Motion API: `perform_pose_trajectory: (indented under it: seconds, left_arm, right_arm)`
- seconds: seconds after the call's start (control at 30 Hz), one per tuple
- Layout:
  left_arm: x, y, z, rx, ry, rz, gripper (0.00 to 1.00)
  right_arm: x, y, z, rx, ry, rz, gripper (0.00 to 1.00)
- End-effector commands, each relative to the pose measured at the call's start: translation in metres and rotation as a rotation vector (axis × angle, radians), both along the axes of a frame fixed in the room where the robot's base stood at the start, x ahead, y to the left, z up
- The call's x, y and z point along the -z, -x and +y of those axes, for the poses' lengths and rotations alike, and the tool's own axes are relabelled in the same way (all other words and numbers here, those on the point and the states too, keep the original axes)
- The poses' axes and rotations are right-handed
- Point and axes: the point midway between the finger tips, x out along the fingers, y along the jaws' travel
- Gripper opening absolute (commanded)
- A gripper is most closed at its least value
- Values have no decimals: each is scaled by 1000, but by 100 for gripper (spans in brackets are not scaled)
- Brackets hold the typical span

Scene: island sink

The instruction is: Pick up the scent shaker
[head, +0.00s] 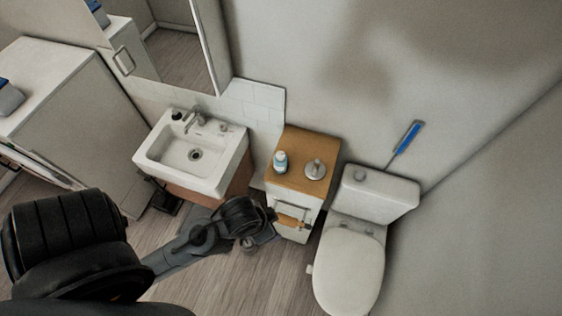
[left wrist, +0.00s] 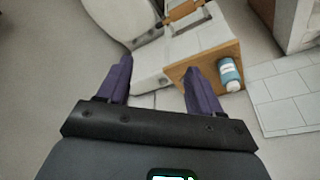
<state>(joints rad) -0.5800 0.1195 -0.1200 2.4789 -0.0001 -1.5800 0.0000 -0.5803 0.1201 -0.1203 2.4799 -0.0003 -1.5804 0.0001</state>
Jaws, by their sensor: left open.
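A small white and blue bottle (head: 280,162), which looks like the scent shaker, stands upright on the wooden top (head: 296,150) of a small white cabinet. It also shows in the left wrist view (left wrist: 229,74), right of my right-hand finger and apart from it. My left gripper (left wrist: 160,66) is open, with nothing between its two purple fingers. The right-hand finger covers part of the wooden top. In the head view, my left arm reaches in to just in front of the cabinet; its fingers are hard to make out there. My right gripper is not in view.
A silver-white object (head: 315,169) stands right of the bottle on the same top. A toilet (head: 348,262) is right of the cabinet, and a white sink (head: 168,158) with a tap is left. A toilet-roll holder (head: 293,217) is on the cabinet front. Tiled wall lies behind.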

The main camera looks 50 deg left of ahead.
Motion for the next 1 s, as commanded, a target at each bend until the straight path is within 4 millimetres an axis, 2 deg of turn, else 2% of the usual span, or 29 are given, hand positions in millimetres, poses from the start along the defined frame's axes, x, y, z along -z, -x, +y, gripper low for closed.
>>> perform_pose_trajectory:
  seconds: [0.4,0.43,0.6,0.87,1.0]
  left_arm:
    - [-1,0,-1,-4,7,-1,65]
    - [-1,0,-1,-3,6,-1,67]
    - [-1,0,0,-2,2,-1,90]
    - [-1,0,1,2,-3,-3,90]
    - [-4,-10,-1,-3,9,-55,90]
  right_arm:
    - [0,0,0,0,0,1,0]
    - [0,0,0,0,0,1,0]
    - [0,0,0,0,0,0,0]
    - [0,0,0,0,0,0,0]
    - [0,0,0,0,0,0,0]
